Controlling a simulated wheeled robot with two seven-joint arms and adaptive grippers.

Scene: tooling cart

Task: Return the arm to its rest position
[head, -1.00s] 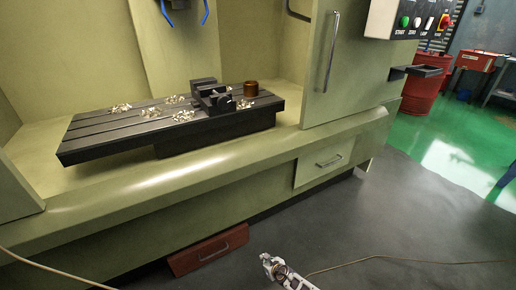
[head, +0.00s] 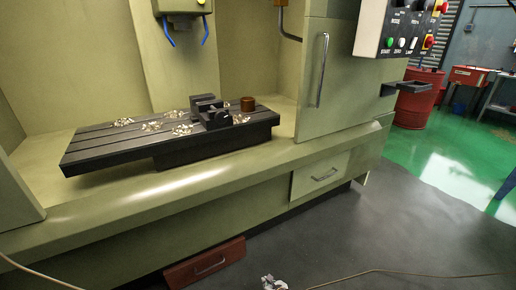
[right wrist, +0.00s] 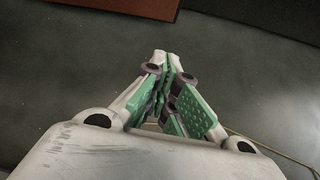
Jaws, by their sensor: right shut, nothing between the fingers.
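My right gripper (head: 272,284) shows only as a small grey tip at the bottom edge of the head view, in front of the machine's base. In the right wrist view my right gripper (right wrist: 168,75) has its green-padded fingers drawn together, with nothing between them. It hangs over the dark grey floor (right wrist: 60,70), clear of every object. My left gripper is not in the head view.
A cable (head: 400,272) lies on open floor at right.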

